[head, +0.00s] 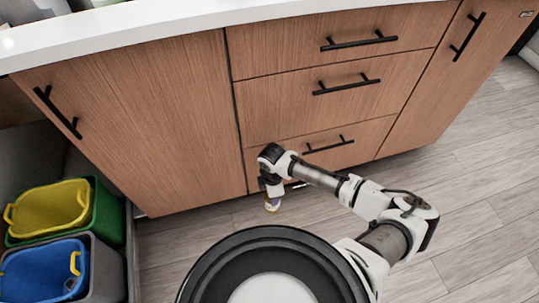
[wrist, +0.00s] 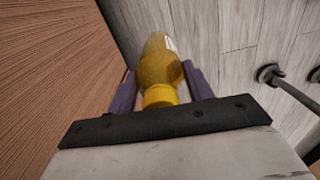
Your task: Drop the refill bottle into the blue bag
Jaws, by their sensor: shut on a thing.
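The refill bottle (wrist: 160,64) is yellow and see-through, with a yellow cap and a pale label patch. In the wrist view it sits between the purple fingers of my gripper (wrist: 160,82), which is shut on it. In the head view my gripper (head: 272,192) hangs low in front of the wooden cabinet; only a small part of the bottle shows at its tip. The blue bag (head: 42,272) lines a grey bin at the bottom left. My gripper is well to the right of it and apart from it. The inside bottom of the bag cannot be seen.
A yellow bag (head: 45,208) in a green bin (head: 107,215) stands behind the blue one. The wooden cabinet (head: 160,120) with black handles and a white countertop (head: 150,27) is ahead. Grey plank floor (head: 470,180) is open to the right.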

